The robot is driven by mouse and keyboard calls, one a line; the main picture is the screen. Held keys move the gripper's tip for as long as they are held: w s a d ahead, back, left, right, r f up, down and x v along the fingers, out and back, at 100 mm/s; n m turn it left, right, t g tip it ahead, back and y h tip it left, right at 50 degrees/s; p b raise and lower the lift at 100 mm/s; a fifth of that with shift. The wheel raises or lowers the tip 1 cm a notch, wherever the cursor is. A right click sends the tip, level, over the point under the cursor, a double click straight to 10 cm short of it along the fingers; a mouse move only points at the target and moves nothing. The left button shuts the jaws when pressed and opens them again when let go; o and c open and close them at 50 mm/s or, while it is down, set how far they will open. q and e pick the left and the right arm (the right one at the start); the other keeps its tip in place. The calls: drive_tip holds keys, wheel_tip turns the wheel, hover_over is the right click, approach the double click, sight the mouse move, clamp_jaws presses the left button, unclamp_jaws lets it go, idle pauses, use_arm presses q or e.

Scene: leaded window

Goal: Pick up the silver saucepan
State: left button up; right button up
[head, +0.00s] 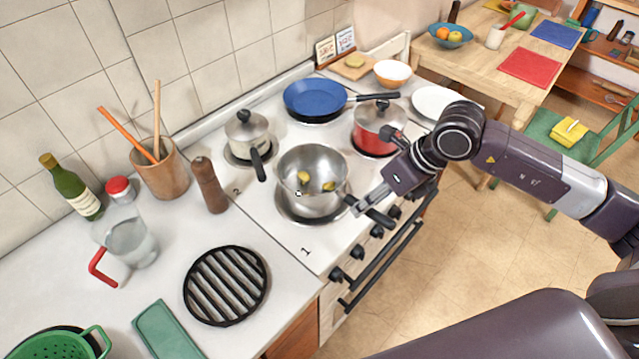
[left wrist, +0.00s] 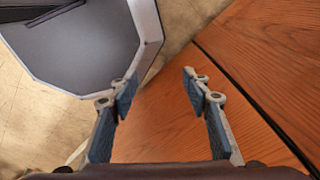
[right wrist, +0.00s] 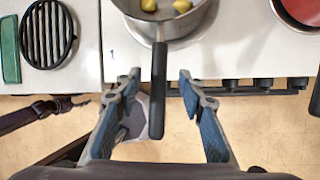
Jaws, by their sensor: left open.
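A silver saucepan (head: 312,170) with a few yellow pieces inside stands on the front burner of the white stove. Its black handle (right wrist: 159,95) points toward me. My right gripper (head: 368,206) is open at the handle. In the right wrist view the handle lies between the two fingers (right wrist: 157,77), with a gap on each side. A smaller lidded silver pot (head: 247,132) with a black handle stands behind on the left. My left gripper (left wrist: 157,80) is open and empty in front of brown wooden panels, outside the head view.
A red lidded pot (head: 378,130) and a blue pan (head: 314,97) stand on the other burners. A pepper mill (head: 209,184) and a black trivet (head: 226,285) are on the counter to the left. Black knobs and an oven rail (head: 385,263) line the stove front.

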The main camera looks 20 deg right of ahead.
sight(337, 197)
drive_tip(key=shift+p+x, duration=0.5)
drive_tip(key=shift+x, duration=1.15)
clamp_jaws()
drive_tip(key=shift+w+r, duration=0.15)
drive_tip(key=shift+r, duration=0.05)
